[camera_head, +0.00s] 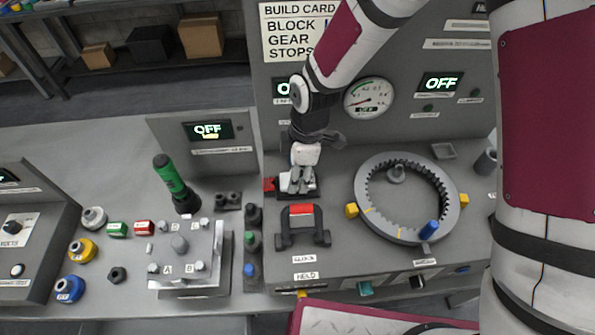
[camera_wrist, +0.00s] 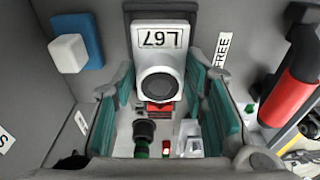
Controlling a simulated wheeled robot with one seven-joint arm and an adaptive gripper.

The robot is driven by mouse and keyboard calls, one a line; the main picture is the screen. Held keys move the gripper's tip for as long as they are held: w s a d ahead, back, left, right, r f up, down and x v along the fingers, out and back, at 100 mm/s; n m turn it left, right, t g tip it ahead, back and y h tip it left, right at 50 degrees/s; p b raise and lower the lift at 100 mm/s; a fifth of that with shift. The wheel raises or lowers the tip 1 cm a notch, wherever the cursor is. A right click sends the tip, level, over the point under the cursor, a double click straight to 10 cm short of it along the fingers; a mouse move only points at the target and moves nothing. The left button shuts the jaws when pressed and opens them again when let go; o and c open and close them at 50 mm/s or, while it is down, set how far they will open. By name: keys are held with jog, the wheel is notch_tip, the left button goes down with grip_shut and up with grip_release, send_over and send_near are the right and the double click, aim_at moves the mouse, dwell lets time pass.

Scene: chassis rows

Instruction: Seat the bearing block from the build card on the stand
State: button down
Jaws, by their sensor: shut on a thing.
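The bearing block is a white block with a dark round bore, marked L67 (camera_wrist: 162,50) in the wrist view. My gripper (camera_head: 300,178) is shut on it, with teal-padded fingers on either side in the wrist view. In the head view the block shows only as a small pale shape at the fingertips. It is over or on a dark base (camera_head: 314,190) with a red part (camera_head: 270,184) at its left; I cannot tell whether they touch. The build card (camera_head: 288,32) reads BLOCK, GEAR and STOPS; my arm hides most of the text after BLOCK.
A black bridge with a red top (camera_head: 302,211) stands just in front. A large toothed ring (camera_head: 367,225) with yellow tabs and a blue peg is at right. A plate fixture (camera_head: 190,262), green torch (camera_head: 171,180) and several coloured collars are at left.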

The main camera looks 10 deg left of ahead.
jog(key=shift+f, duration=0.7)
dwell(0.5)
jog(key=shift+f+b, duration=0.15)
jog(key=shift+b, duration=0.2)
jog(key=c, duration=0.9)
grip_release()
jog(key=r, duration=0.4)
jog(key=d+r, duration=0.1)
jog(key=r, duration=0.7)
jog(key=shift+w+d, duration=0.2)
